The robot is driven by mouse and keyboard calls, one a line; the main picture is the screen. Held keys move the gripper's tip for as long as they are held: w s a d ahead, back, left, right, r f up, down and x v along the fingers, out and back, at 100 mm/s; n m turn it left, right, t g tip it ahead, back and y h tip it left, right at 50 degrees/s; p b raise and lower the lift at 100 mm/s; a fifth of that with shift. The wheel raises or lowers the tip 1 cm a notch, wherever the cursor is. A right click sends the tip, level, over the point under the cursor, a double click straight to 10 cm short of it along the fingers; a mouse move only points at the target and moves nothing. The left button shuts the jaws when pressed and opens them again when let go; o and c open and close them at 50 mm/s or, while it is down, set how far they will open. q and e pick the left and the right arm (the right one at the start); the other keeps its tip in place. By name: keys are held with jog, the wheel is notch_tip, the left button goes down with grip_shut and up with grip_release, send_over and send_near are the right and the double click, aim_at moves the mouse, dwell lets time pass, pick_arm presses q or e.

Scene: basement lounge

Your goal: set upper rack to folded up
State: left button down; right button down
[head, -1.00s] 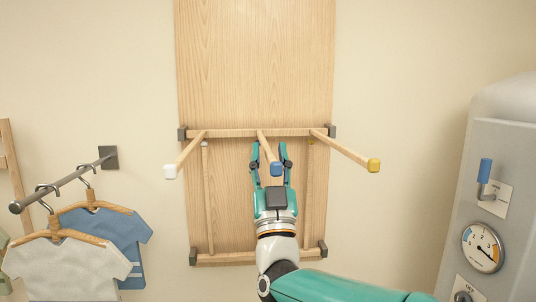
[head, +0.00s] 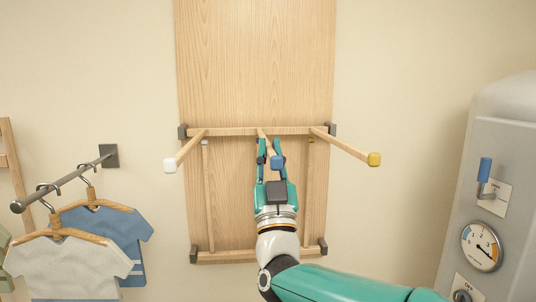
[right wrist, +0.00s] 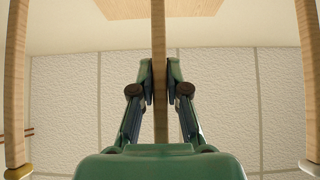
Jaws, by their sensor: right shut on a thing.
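The upper rack (head: 237,132) is a wooden crossbar on a tall wooden wall panel (head: 255,60). Its three pegs stick out from the panel: the left one (head: 187,149) has a white tip, the right one (head: 345,147) a yellow tip, the middle one a blue tip (head: 277,162). My right gripper (head: 270,148) is shut on the middle peg from below, behind its blue tip. In the right wrist view the peg (right wrist: 160,115) runs between the two finger pads (right wrist: 160,75). My left gripper is not in view.
A lower rack (head: 235,257) lies with its rods upright against the panel, under the upper one. A rail with small shirts on hangers (head: 95,235) stands out at the left. A grey machine with a gauge (head: 482,247) is at the right.

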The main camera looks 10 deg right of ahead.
jog(key=r+g+p, duration=0.1)
jog(key=r+p, duration=0.1)
jog(key=r+g+p, duration=0.1)
jog(key=r+p, duration=0.2)
jog(key=w+r+p, duration=0.1)
jog(key=r+p, duration=0.2)
jog(key=shift+r+g, duration=0.15)
jog(key=shift+g, duration=0.25)
jog(key=w+r+g+p, duration=0.4)
jog(key=r+p, duration=0.4)
jog(key=p, duration=0.6)
jog(key=shift+w+r, duration=0.25)
jog(key=shift+w, duration=0.1)
jog(key=c, duration=1.2)
grip_release()
jog(key=shift+o, duration=0.2)
jog(key=shift+f, duration=0.1)
jog(key=shift+s, duration=0.1)
